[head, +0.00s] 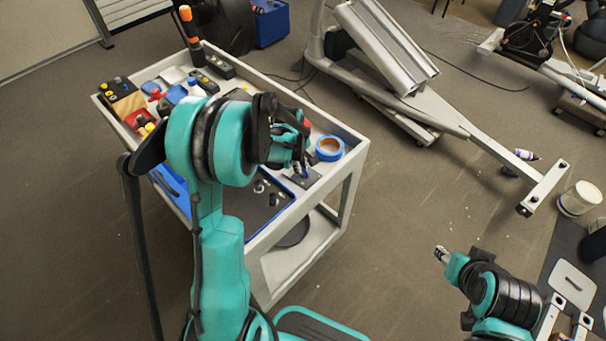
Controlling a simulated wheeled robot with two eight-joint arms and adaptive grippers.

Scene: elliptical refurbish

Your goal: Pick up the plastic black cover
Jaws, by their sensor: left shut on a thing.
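My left gripper (303,168) is over the right part of the grey cart, its fingers pointing down. It is shut on a dark piece (302,180) low at its fingertips, which looks like the plastic black cover; the fingers hide much of it, and I cannot tell whether it is clear of the cart top. My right gripper (441,255) is low at the right, over open floor and away from the cart. It is too small to tell whether its jaws are open.
The cart (352,156) has a raised rim and carries a blue tape roll (329,148), an orange-handled tool (189,28) and several small parts. An elliptical frame (440,118) stands behind to the right. A white bucket (579,199) is at far right. Floor between cart and frame is mostly clear.

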